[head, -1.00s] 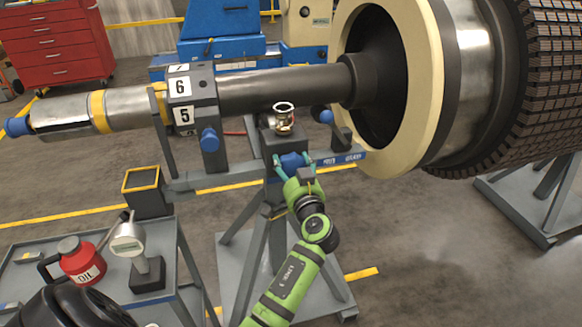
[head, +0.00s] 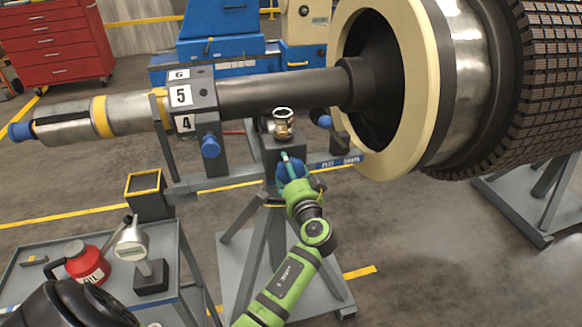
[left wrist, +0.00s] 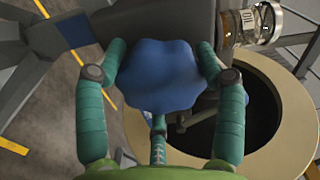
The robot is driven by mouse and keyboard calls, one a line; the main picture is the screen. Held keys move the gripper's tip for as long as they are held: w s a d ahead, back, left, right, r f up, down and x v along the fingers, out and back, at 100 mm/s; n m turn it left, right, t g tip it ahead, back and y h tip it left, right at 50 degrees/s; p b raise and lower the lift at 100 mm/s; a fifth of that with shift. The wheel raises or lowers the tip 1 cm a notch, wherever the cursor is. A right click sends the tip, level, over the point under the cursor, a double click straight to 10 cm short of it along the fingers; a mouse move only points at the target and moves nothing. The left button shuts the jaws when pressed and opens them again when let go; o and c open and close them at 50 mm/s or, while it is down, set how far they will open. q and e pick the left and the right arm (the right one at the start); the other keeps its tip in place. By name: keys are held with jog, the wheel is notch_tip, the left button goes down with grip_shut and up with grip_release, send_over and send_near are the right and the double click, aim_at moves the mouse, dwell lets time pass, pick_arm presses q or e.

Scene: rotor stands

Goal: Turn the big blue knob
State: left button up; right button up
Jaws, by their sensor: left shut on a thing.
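The big blue knob (head: 283,174) sits on the front of the dark block at the top of the rotor stand. In the left wrist view the lobed blue knob (left wrist: 160,82) fills the space between teal fingers. My left gripper (head: 290,165), on the green arm, is shut on it, with one finger on each side and a third below. In the head view the gripper hides part of the knob. The numbered collar (head: 183,96) on the shaft shows 5 and 4 towards me. My right gripper is not in view.
A brass-and-glass fitting (head: 283,123) stands on the block just above the knob. Smaller blue knobs (head: 211,146) are nearby. The cream-rimmed rotor (head: 440,85) is close on the right. A cart (head: 185,275) holds a red oil can (head: 88,262) and a dial gauge (head: 132,243).

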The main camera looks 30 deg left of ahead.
pick_arm(q)
jog(key=m, duration=0.1)
jog(key=m+p, duration=0.1)
jog(key=m, duration=0.1)
jog(key=m+p, duration=0.1)
jog(key=shift+s+a+r+m, duration=0.15)
jog(key=shift+a+m, duration=0.15)
jog(key=m+p, duration=0.3)
jog(key=m, duration=0.1)
jog(key=shift+r+m, duration=0.15)
jog(key=shift+m, duration=0.25)
jog(key=o, duration=1.1)
jog(key=shift+a, duration=0.1)
jog(key=shift+o, duration=0.2)
